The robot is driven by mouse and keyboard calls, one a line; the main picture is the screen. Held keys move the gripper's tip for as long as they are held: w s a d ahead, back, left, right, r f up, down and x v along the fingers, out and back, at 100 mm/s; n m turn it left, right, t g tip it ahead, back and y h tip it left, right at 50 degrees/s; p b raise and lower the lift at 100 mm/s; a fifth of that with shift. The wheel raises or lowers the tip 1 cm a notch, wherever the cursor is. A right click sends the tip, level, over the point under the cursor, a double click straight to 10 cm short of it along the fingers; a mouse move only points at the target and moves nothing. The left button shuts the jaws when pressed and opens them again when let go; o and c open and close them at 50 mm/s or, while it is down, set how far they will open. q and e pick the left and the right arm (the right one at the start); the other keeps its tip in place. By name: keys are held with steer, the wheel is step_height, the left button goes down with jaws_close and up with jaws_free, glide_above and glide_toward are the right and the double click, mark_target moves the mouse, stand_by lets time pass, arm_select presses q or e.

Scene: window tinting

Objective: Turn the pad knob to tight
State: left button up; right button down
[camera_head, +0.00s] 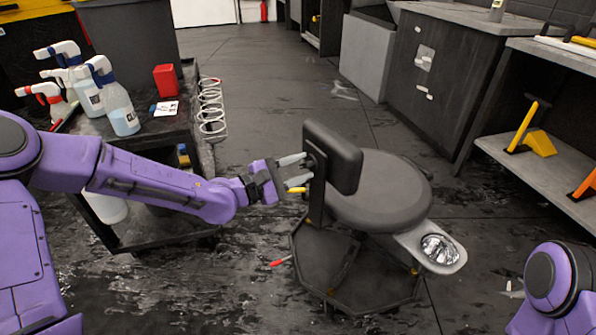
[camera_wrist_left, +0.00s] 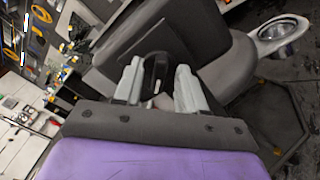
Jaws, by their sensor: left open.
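A dark stool with a round seat (camera_head: 385,190) and an upright back pad (camera_head: 332,157) stands in the middle of the head view. The black pad knob (camera_wrist_left: 156,70) shows in the left wrist view, behind the pad and between my fingertips. In the head view my left gripper (camera_head: 299,170) reaches in from the left at the back of the pad. Its two pale fingers are open, one on each side of the knob. I cannot tell whether either finger touches it. My right gripper is out of view.
A black cart (camera_head: 150,150) with spray bottles (camera_head: 121,110) and a red box (camera_head: 165,80) stands left of the stool. Cabinets (camera_head: 440,75) and a shelf (camera_head: 545,165) line the right. Wet floor lies between.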

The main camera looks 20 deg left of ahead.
arm_select(q)
jaws_close()
